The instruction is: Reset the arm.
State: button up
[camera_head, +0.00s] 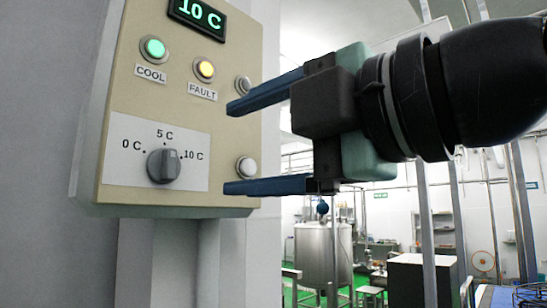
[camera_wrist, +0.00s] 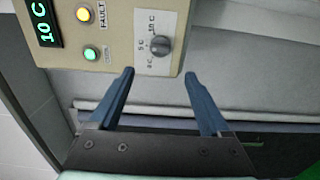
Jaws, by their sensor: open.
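My gripper (camera_head: 228,148) is open and empty in the head view, its two blue fingers spread one above the other and reaching left toward the beige control panel (camera_head: 110,170). The grey dial knob (camera_head: 164,166) sits on a white plate marked 0 C, 5 C and 10 C. Its pale mark appears turned toward the 10 C side. In the wrist view, the fingertips (camera_wrist: 158,73) flank empty space below the knob (camera_wrist: 160,45), apart from it. I cannot tell whether either fingertip touches the panel.
The panel has a display (camera_head: 198,14) reading 10 C, a lit green COOL lamp (camera_head: 153,49), a lit yellow FAULT lamp (camera_head: 205,70) and two pale round buttons at its right edge. A steel tank (camera_head: 323,255) stands behind, in the room to the right.

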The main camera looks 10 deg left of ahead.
jog(key=w+d+f+m+t+h, duration=0.2)
jog(key=w+f+m+t+h, duration=0.25)
jog(key=m+t, duration=0.8)
jog(key=s+d+f+m+t+h, duration=0.3)
jog(key=s+m+h, duration=0.5)
jog(key=m, duration=0.8)
jog(key=shift+s+d+f+t+h, duration=0.15)
jog(key=shift+s+f+t+h, duration=0.25)
jog(key=shift+h, duration=0.45)
jog(key=shift+w, duration=0.1)
